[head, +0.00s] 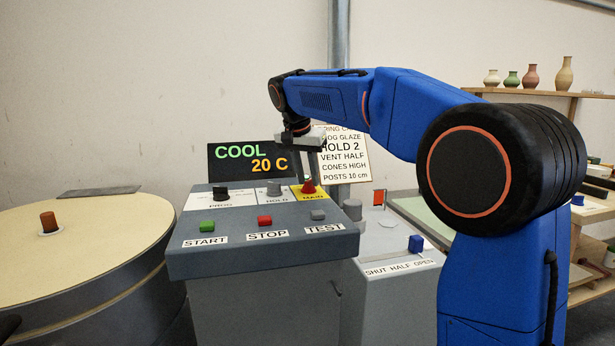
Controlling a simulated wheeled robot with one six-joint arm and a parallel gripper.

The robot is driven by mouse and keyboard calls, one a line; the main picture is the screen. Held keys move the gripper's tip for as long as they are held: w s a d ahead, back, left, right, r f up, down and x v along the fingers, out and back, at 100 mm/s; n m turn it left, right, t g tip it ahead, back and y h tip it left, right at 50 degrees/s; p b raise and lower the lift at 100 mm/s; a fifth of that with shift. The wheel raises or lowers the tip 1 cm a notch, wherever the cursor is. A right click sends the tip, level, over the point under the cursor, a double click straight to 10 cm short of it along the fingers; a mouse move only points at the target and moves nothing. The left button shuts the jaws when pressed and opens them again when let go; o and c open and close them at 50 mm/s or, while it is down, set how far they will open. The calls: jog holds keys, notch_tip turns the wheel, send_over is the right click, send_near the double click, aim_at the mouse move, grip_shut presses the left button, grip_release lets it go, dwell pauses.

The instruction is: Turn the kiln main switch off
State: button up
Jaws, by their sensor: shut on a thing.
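The kiln main switch (309,188) is a red knob on a yellow patch at the right of the sloped grey control panel (262,262). Its label, partly legible, reads MAIN. My gripper (310,177) comes down over it from above, with its fingers at the knob, and is shut on it. Part of the knob is hidden by the fingers, and I cannot read which way it is set. The dark display (240,160) behind the panel reads COOL, 20 C.
Beside the switch are a grey HOLD knob (274,188) and a black PROG knob (220,193). Green START (206,225), red STOP (264,220) and grey TEST (318,215) buttons sit in front. A lower box (395,290) with a blue knob stands to the right.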

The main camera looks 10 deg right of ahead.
jog(key=n, duration=0.2)
jog(key=n+t+y, duration=0.1)
jog(key=n, duration=0.1)
jog(key=shift+s+d, duration=0.1)
jog(key=shift+d, duration=0.1)
jog(key=n+y, duration=0.2)
jog(key=n, duration=0.2)
jog(key=shift+d+n, duration=0.15)
jog(key=shift+n, duration=0.25)
jog(key=n+y, duration=0.1)
jog(key=n, duration=0.2)
jog(key=shift+d+y, duration=0.1)
jog(key=shift+y, duration=0.2)
jog(key=n+g+y, duration=0.1)
jog(key=n, duration=0.3)
jog(key=shift+n, duration=0.3)
jog(key=shift+f, duration=0.1)
jog(key=o, duration=0.7)
jog(key=shift+c, duration=0.2)
jog(key=v, duration=1.7)
jog(key=shift+w+d+r, duration=0.2)
jog(key=shift+w+d, duration=0.05)
jog(key=shift+d, duration=0.15)
